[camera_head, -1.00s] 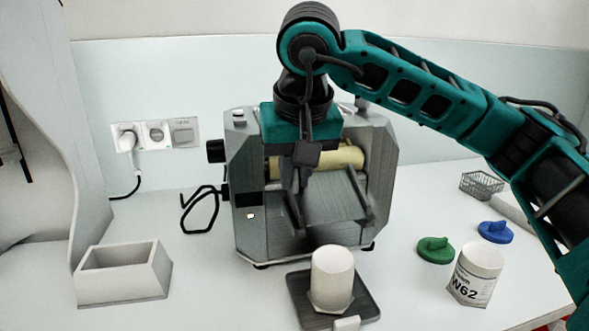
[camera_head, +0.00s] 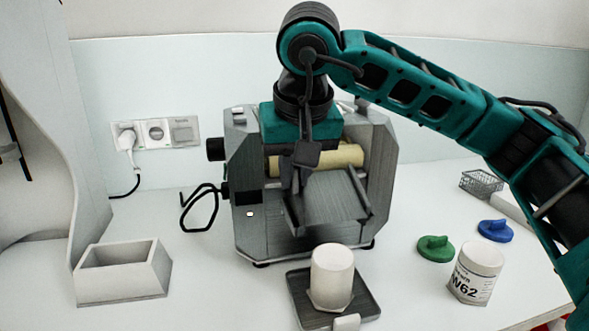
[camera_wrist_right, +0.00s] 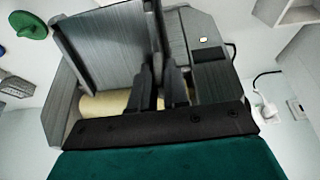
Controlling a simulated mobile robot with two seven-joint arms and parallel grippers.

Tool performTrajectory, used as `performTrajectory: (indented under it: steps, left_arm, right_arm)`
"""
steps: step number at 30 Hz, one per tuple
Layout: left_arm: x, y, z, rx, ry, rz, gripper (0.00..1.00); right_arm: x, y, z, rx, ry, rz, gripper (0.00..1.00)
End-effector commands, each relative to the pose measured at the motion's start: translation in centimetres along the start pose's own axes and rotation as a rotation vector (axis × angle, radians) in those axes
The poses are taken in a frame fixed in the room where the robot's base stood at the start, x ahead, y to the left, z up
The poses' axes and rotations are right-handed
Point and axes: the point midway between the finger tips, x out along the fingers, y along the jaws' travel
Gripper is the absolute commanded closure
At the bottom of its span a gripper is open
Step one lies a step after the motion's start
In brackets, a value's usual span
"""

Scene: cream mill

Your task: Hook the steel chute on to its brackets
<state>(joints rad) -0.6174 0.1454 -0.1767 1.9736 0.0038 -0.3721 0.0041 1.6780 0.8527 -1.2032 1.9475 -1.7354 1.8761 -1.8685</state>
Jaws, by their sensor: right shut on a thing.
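The steel chute (camera_head: 330,203) is a grey tray with raised side walls, at the front of the grey mill (camera_head: 250,217), below its cream roller (camera_head: 340,157). My right gripper (camera_head: 298,190) reaches down from above and is shut on the chute's left side wall. In the right wrist view the gripper fingers (camera_wrist_right: 157,90) close on the wall of the chute (camera_wrist_right: 105,45), with the roller (camera_wrist_right: 105,104) beside it. The brackets are hidden, so I cannot tell whether the chute rests on them. My left gripper is not in view.
A white jar (camera_head: 331,275) stands on a dark square plate (camera_head: 361,290) in front of the mill. At right are a labelled tub (camera_head: 476,274), a green lid (camera_head: 435,249), a blue lid (camera_head: 495,231) and a wire basket (camera_head: 480,184). An open white box (camera_head: 124,284) stands at left.

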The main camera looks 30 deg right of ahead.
Motion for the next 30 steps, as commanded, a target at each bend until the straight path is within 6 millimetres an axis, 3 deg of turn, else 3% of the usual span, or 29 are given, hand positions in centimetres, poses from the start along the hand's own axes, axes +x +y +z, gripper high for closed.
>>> performTrajectory:
  steps: [9, 10, 18, 30]
  left_arm:
    - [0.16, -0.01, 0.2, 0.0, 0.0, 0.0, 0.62]
    - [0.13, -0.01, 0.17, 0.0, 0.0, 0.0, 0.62]
    - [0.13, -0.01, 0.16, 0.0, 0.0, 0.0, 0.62]
    - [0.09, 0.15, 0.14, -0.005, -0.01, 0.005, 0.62]
  right_arm:
    - [0.3, -0.02, 0.12, 0.0, 0.001, -0.001, 1.0]
    - [0.25, -0.01, 0.1, 0.0, 0.001, -0.001, 0.82]
    - [0.27, -0.01, 0.11, 0.0, 0.0, 0.0, 0.56]
    - [0.19, -0.01, 0.11, 0.0, 0.0, 0.0, 0.55]
